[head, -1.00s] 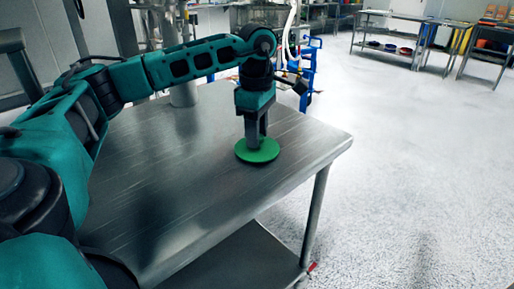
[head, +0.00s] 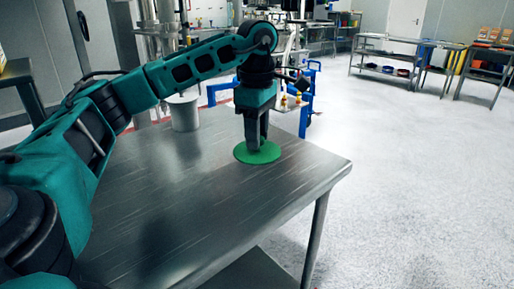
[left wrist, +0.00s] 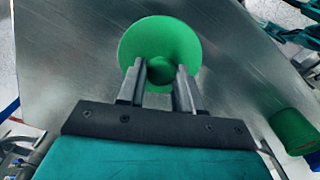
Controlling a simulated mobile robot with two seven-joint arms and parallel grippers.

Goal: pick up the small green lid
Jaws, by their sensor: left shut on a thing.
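The small green lid (head: 270,155) is a flat round disc over the right part of the steel table. It also shows in the left wrist view (left wrist: 183,35), with a round knob at its middle. My left gripper (head: 257,146) points down at the lid from above. Its two fingers (left wrist: 160,80) are shut on the knob, one on each side. The lid appears level and a little above the tabletop, but the gap is hard to judge. My right gripper is not in view.
The steel table (head: 190,210) is bare in front of the lid. A pale metal bucket (head: 185,113) stands near its far edge. A blue frame (head: 309,95) stands behind the table. Shelves (head: 385,60) stand far back right, with open floor before them.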

